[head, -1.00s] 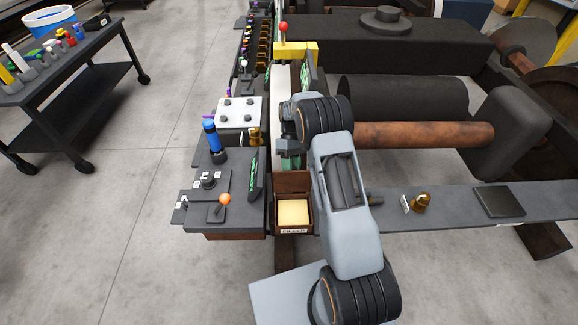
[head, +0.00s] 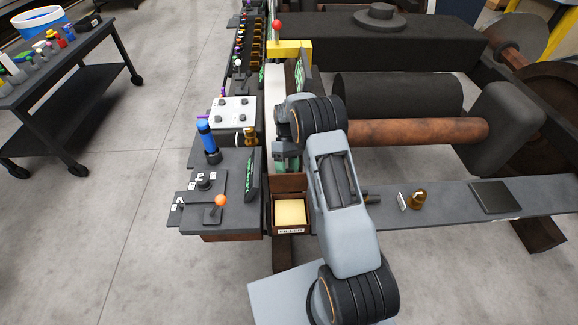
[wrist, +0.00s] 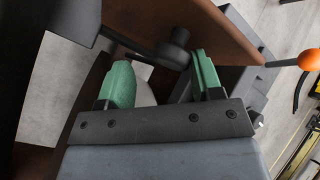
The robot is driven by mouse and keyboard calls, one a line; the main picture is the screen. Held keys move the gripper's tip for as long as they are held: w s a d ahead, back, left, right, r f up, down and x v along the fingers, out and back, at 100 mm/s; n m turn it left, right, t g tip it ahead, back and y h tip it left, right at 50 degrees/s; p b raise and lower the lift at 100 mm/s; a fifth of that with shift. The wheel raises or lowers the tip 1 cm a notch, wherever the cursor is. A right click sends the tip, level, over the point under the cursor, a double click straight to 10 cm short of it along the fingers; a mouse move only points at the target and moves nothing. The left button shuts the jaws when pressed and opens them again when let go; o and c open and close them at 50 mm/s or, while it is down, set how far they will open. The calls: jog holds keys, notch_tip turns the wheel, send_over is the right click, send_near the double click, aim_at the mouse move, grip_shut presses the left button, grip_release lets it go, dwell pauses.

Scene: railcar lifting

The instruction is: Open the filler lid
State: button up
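The filler box (head: 291,230) has a label reading "FILLER" and sits low at the centre of the head view. Its brown lid (head: 289,183) stands up at the back edge, and a pale yellow pad shows inside the box. My gripper (head: 286,163) is just behind the raised lid, and its tips are partly hidden in the head view. In the wrist view, the two green fingertips of my gripper (wrist: 160,75) are apart with nothing held between them. A dark round knob (wrist: 175,50) on a brown surface lies just beyond them. I cannot tell if they touch it.
A control console with an orange-knobbed lever (head: 221,200) and a blue-handled lever (head: 208,140) stands left of the box. A grey shelf with a brass fitting (head: 418,199) runs to the right. A tool cart (head: 85,85) is at the far left, with open floor between.

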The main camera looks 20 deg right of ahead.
jog(key=shift+w+d+r, duration=0.1)
jog(key=shift+d+r, duration=0.1)
jog(key=v, duration=0.7)
jog(key=shift+w+r, duration=0.1)
jog(key=shift+r, duration=0.05)
